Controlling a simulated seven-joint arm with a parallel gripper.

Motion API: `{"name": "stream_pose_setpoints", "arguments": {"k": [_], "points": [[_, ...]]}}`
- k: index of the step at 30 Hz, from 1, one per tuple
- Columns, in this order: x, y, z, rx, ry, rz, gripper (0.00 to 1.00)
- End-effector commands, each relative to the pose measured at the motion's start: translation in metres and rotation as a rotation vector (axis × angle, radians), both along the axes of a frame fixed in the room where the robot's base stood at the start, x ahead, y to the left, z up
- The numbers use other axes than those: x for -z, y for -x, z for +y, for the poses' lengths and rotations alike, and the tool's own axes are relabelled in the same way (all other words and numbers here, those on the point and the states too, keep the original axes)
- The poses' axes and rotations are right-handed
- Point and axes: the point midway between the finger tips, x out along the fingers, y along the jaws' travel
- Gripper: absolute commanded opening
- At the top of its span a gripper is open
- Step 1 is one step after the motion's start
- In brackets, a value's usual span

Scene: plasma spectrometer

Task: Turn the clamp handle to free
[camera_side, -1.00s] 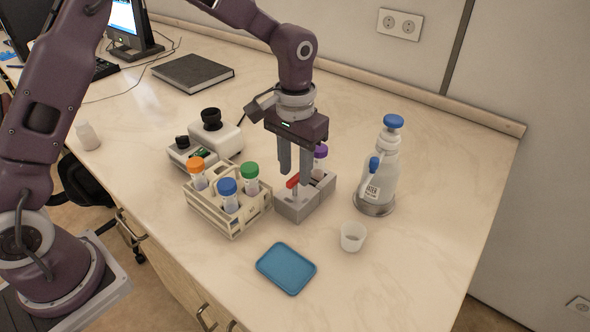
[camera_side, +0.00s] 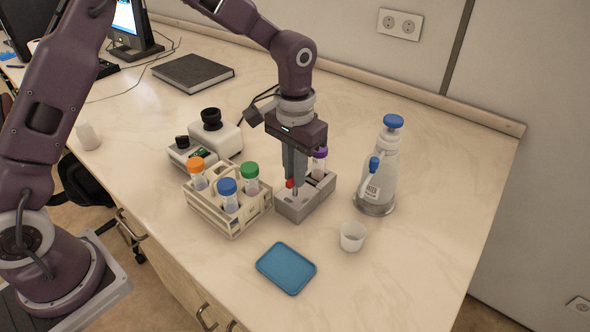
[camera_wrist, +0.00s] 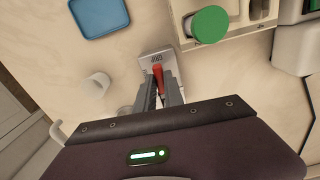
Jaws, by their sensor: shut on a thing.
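The red clamp handle (camera_side: 290,183) sits on top of the grey clamp block (camera_side: 301,208). A purple-capped tube (camera_side: 319,162) stands upright in the block, at the right beside my gripper. My gripper (camera_side: 294,184) points down over the block, its fingers close together on the handle. In the wrist view the red handle (camera_wrist: 159,79) lies between the two fingertips (camera_wrist: 160,98), above a label on the grey block (camera_wrist: 157,57). Most of the handle is hidden by the fingers in the side view.
A tube rack (camera_side: 232,216) with orange, blue and green caps stands close left of the block. A wash bottle (camera_side: 381,170) and a small cup (camera_side: 352,237) are to the right. A blue tray (camera_side: 286,268) lies in front. The right front of the table is clear.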

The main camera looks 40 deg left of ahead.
Motion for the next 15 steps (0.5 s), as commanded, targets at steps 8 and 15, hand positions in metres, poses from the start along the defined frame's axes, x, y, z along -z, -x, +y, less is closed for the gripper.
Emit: {"name": "stream_pose_setpoints", "arguments": {"k": [8, 15], "points": [[-0.0006, 0.0001, 0.0, 0.205, 0.001, 0.0, 0.0], [-0.0006, 0.0003, -0.0002, 0.435, 0.001, 0.001, 0.0]]}}
